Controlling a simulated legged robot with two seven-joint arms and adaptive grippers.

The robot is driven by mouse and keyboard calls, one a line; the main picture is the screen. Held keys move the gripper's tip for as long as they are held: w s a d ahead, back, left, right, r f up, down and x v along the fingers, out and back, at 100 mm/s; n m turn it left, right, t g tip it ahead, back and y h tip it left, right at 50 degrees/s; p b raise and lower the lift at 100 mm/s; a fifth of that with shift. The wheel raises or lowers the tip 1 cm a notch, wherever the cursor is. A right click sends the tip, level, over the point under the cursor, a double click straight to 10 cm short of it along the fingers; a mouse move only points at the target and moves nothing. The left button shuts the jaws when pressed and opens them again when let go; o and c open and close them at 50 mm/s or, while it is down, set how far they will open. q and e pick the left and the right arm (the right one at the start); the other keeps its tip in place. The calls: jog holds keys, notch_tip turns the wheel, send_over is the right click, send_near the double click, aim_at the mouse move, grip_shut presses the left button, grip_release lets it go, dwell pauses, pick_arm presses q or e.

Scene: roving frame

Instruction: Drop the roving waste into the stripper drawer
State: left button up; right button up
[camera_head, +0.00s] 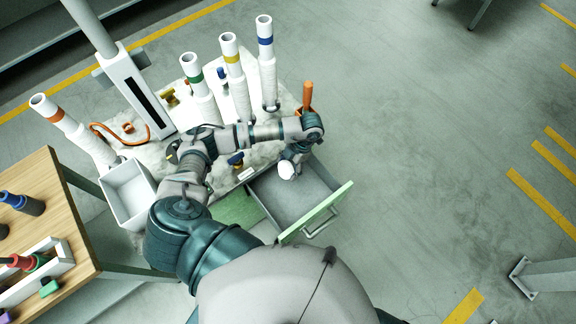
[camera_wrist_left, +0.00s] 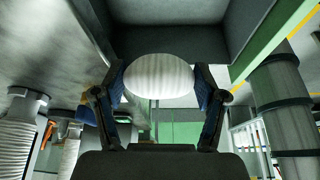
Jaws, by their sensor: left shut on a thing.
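The roving waste is a white rounded lump (camera_head: 287,171), seen over the left part of the open stripper drawer in the head view. My left gripper (camera_wrist_left: 160,90) is shut on the roving waste (camera_wrist_left: 160,74), with a dark blue fingertip on each side of it. In the head view the gripper is mostly hidden behind my arm, with the lump at its end. The stripper drawer (camera_head: 318,186) is pulled out, grey inside, with a green front panel (camera_head: 317,211) and a handle. Its visible floor looks empty. My right gripper is not in view.
The frame (camera_head: 150,160) behind the drawer carries several white bobbins with coloured bands (camera_head: 267,80). A white bin (camera_head: 131,194) stands at its left. A wooden table (camera_head: 35,190) with spools is at the far left. The floor right of the drawer is clear.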

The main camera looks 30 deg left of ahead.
pick_arm(q)
jog(key=o, duration=1)
jog(key=shift+r, duration=0.15)
jog(key=v, duration=1.1)
jog(key=shift+w+d+r, duration=0.15)
jog(key=shift+w+r, duration=0.1)
jog(key=shift+s, duration=0.1)
